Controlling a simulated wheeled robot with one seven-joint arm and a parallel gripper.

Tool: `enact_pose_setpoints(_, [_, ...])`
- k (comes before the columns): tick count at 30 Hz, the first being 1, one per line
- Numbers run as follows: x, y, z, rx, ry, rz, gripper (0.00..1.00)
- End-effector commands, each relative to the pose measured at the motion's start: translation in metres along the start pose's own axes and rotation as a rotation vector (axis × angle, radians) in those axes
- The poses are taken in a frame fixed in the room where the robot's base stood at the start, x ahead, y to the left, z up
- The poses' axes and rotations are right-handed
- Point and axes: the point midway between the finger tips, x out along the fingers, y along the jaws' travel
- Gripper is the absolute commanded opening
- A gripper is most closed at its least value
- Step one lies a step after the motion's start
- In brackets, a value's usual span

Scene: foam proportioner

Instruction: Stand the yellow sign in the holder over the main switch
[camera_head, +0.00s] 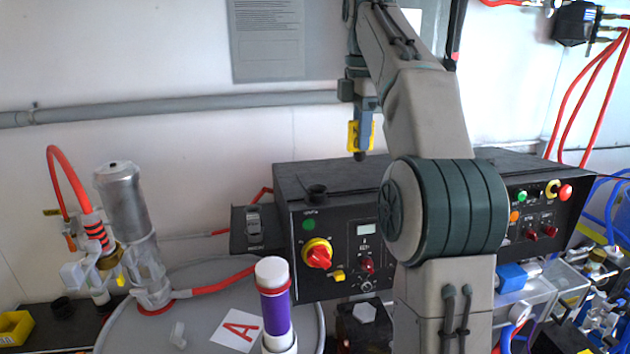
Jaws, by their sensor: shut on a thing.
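My gripper (361,138) points down in the upper middle of the view, in front of the white wall and above the back of the black control box. It is shut on the yellow sign (353,136). Only small yellow parts of the sign show around the fingers, so its face cannot be read. The main switch (318,254), a red knob on a yellow plate, is on the box front below the holder. The sign is apart from the holder.
The black control box (340,176) has more knobs and lights, partly hidden by my arm. A purple and white cylinder (276,305) stands in front of it. A metal cylinder with a red hose (66,178) is at left. Blue and red hoses crowd the right.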

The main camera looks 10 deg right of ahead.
Motion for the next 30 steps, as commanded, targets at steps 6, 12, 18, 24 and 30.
enact_pose_setpoints(6, [0.031,0.033,-0.04,-0.003,0.0,-0.005,0.0])
enact_pose_setpoints(12, [0.05,0.053,-0.066,-0.003,0.0,-0.003,0.0])
enact_pose_setpoints(18, [0.061,0.057,-0.072,-0.003,0.0,-0.003,0.0])
enact_pose_setpoints(24, [0.085,0.057,-0.072,-0.003,0.0,-0.003,0.0])
enact_pose_setpoints(30, [0.095,0.057,-0.072,-0.003,0.0,0.0,0.0])
